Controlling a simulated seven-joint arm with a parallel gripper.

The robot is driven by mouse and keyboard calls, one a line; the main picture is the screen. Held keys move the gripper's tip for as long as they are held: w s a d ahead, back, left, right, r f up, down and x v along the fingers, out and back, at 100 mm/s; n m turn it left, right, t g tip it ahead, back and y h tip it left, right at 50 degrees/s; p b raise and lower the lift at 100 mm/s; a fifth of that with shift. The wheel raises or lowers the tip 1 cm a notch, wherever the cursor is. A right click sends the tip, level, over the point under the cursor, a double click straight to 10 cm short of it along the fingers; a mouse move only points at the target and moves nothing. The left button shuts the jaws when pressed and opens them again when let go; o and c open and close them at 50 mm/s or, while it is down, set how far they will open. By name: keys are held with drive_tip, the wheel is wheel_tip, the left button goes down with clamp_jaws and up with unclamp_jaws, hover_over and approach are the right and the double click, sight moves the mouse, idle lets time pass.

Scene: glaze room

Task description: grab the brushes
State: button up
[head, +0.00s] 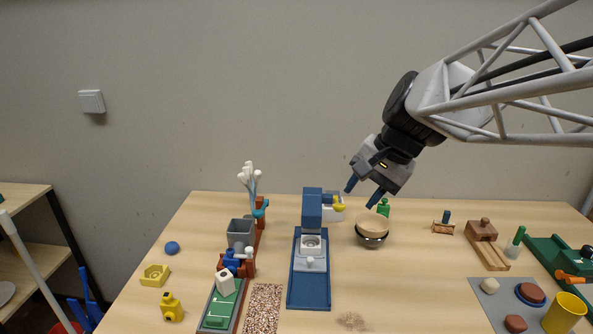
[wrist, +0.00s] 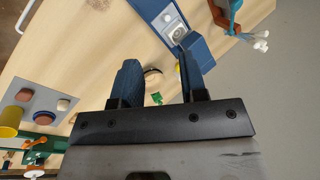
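The brushes (head: 249,177) look like a bundle of pale blue stems with white, rounded tops. They stand upright at the back left of the table, by a red-brown post with a teal ring (head: 260,210). Their lower ends are hidden. In the wrist view the white tops of the brushes (wrist: 258,41) show at the upper right, outside the fingers. My gripper (head: 361,195) is open and empty, in the air to the right of the brushes and above the back of the table. Its two blue fingers show apart in the wrist view (wrist: 160,75).
A blue machine (head: 312,211) stands between the brushes and my gripper. A grey bin (head: 240,233) stands in front of the brushes. Clay pieces and a yellow cup (head: 563,314) are at right.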

drive_tip(key=w+a+f+m+y, duration=0.25)
drive_tip(key=w+a, duration=0.45)
drive_tip(key=w, duration=0.5)
drive_tip(key=w+a+f+m+y, duration=0.1)
drive_tip(key=w+a+m+y, duration=0.25)
drive_tip(key=w+a, duration=0.65)
drive_tip(key=w+a+f+m+y, duration=0.1)
drive_tip(key=w+a+m+y, duration=0.25)
drive_tip(key=w, duration=1.15)
drive_tip(key=m, duration=0.1)
approach(256, 182)
drive_tip(key=a, duration=0.2)
drive_tip(key=shift+w+f+h, duration=0.35)
drive_tip(key=shift+w+f, duration=0.05)
drive_tip(key=shift+w, duration=0.05)
drive_tip(key=shift+a, duration=0.1)
drive_tip(key=shift+x, duration=1.3)
drive_tip(key=shift+x, duration=2.55)
